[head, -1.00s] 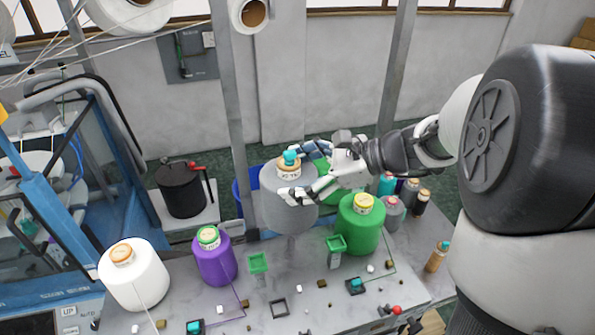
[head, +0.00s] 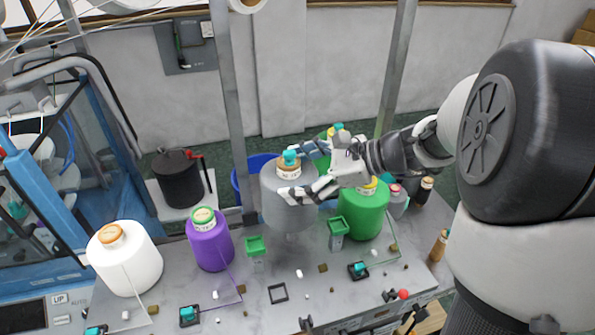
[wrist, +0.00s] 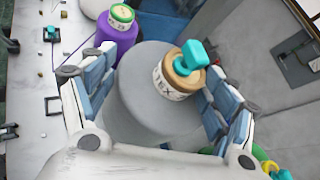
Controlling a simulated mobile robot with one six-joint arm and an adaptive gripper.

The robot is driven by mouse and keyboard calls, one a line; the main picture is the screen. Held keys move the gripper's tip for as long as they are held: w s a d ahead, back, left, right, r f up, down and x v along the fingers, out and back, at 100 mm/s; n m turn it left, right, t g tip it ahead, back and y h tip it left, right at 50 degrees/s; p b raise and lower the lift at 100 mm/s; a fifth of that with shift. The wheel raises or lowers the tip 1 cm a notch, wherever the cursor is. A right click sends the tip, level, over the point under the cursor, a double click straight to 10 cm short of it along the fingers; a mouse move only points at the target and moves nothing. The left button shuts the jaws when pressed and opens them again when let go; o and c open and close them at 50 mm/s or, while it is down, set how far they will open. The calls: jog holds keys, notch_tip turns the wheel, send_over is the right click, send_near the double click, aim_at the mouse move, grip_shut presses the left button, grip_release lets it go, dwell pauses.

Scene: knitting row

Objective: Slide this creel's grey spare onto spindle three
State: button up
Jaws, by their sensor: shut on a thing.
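The grey yarn cone (head: 285,205) has a tan cap with a teal knob and is held upright in my gripper (head: 292,175). The wrist view shows the grey cone (wrist: 150,95) between the two blue-padded fingers of my gripper (wrist: 158,100). In the head view it is over the creel table (head: 255,300), between the purple cone (head: 211,245) and the green cone (head: 364,212). Its lower end looks a little above the table, though exact clearance is unclear. No spindle shows beneath it; that spot is hidden by the cone.
A white cone (head: 125,258) stands at the left. Small green funnel-topped posts (head: 255,246) and (head: 338,228) stand close in front of the held cone. An upright grey post (head: 232,110) rises behind it. A blue bin (head: 255,172) and black pot (head: 178,180) lie beyond.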

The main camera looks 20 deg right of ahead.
jog(key=shift+f+b, duration=3.4)
jog(key=shift+f, duration=1.35)
jog(key=shift+c, duration=0.2)
jog(key=o, duration=2.1)
jog(key=shift+f, duration=0.1)
jog(key=shift+s, duration=0.1)
jog(key=v, duration=1.2)
